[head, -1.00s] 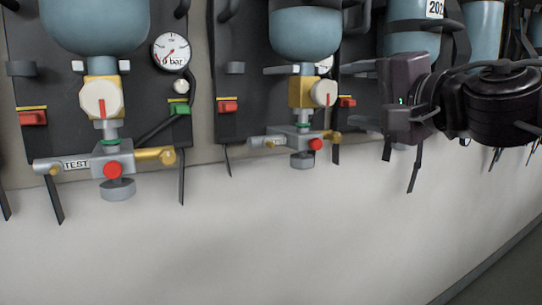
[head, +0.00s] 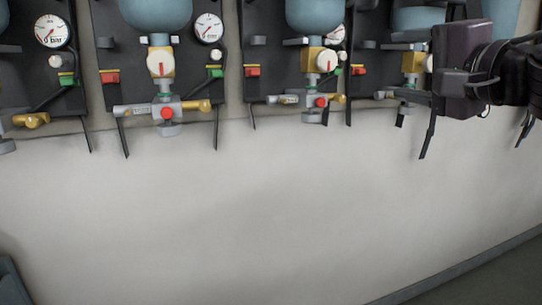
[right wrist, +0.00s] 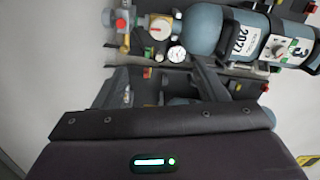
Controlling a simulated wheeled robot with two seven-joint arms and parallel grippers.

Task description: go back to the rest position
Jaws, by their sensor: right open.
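My right gripper (head: 388,70) is at the upper right of the head view, open, its fingers pointing left and nothing seen between them. It is in front of the breathing sets on the wall and hides part of one with a white-and-yellow valve (head: 413,62). My left gripper is not in view.
Several breathing sets hang in a row, with yellow valves (head: 160,64), red knobs and gauges (head: 208,28). The pale wall (head: 230,200) below is bare. A dark floor edge (head: 470,270) runs at the lower right. A blue-grey object (head: 10,282) shows at the lower left.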

